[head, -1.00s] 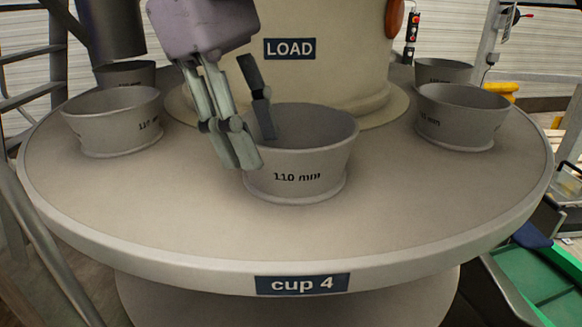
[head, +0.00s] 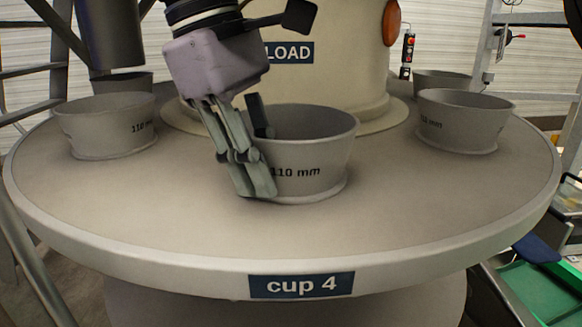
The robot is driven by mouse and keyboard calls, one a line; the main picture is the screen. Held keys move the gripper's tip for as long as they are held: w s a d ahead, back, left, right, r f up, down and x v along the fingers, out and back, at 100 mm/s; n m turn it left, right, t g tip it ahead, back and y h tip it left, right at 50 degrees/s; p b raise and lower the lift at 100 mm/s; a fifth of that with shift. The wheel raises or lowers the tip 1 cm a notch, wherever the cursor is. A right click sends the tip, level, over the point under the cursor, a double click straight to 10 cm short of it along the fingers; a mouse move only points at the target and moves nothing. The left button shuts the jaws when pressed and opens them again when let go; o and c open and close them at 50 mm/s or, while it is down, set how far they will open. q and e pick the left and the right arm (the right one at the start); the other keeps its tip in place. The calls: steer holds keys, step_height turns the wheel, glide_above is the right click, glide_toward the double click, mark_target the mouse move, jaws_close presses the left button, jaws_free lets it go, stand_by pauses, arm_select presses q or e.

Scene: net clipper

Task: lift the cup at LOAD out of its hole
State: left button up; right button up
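The cup at LOAD (head: 320,172) is a grey tapered cup marked "110 mm". It sits upright in the round table, at the front above the "cup 4" label. My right gripper (head: 258,160) comes down from above at the cup's left side. It straddles the left wall: one pale finger is outside, low along the wall, and a dark finger goes down inside the cup. The inner fingertip is hidden by the wall, so I cannot tell whether the fingers press on it. My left gripper is not in view.
The round table (head: 160,215) carries more grey cups at the left (head: 105,128) and right (head: 460,125), with others behind. The cream central drum (head: 335,80) with the LOAD sign (head: 290,53) stands close behind the cup. The table's front surface is clear.

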jaws_close()
steer(key=shift+a, duration=0.1)
steer(key=shift+r, duration=0.1)
stand_by(0.5)
